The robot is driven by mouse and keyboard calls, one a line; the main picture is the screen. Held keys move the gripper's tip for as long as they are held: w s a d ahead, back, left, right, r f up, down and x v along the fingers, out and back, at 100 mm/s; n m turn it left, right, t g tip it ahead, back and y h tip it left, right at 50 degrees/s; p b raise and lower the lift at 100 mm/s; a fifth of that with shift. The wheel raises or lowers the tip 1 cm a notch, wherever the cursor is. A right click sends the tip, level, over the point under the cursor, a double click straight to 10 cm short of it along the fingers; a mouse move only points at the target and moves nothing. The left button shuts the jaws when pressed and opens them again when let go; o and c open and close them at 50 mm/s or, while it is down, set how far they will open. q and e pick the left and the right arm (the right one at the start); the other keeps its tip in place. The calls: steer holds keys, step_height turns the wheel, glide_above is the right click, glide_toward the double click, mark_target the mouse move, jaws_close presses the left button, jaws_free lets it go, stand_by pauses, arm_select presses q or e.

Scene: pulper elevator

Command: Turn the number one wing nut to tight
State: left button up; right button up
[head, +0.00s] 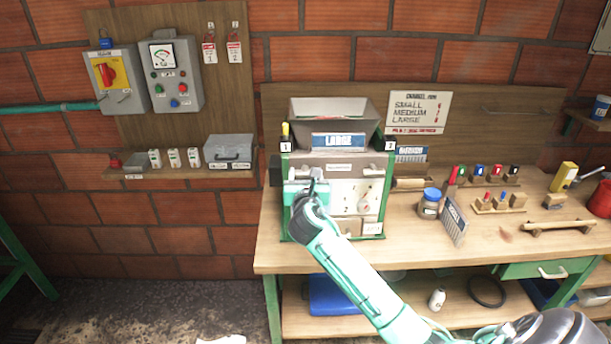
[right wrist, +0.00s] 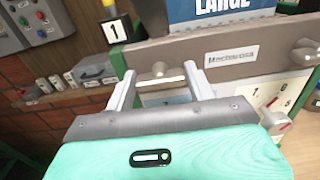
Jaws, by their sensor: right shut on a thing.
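The number one wing nut (right wrist: 158,77) shows in the right wrist view as a pale bar with a round hub, on the left of the grey front plate (right wrist: 225,52) of the machine. My right gripper (right wrist: 162,80) is shut on it, with one finger at each end of the bar. The black "1" label (head: 285,147) is just above. A second knob (right wrist: 306,52) sits at the plate's right end. My left gripper is out of view.
The hopper (head: 333,110) with its blue LARGE sign (head: 338,142) tops the machine on the wooden bench (head: 400,248). A dial panel (head: 360,197) is right of my gripper. A jar (head: 429,205) and a leaning card (head: 453,222) stand farther right.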

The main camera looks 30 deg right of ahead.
steer(key=m, duration=0.3)
steer(key=shift+m+p, duration=0.35)
steer(key=shift+m, duration=0.05)
steer(key=m, duration=0.3)
steer(key=shift+s+d+f+m, duration=0.1)
steer(key=shift+m, duration=0.2)
steer(key=shift+d+f+m+b, duration=0.1)
steer(key=shift+m+b, duration=0.5)
steer(key=shift+m, duration=1.95)
steer(key=shift+f+m+b, duration=0.1)
steer(key=shift+m+b, duration=0.45)
steer(key=shift+m, duration=2)
steer(key=o, duration=1)
steer(key=shift+s, duration=0.1)
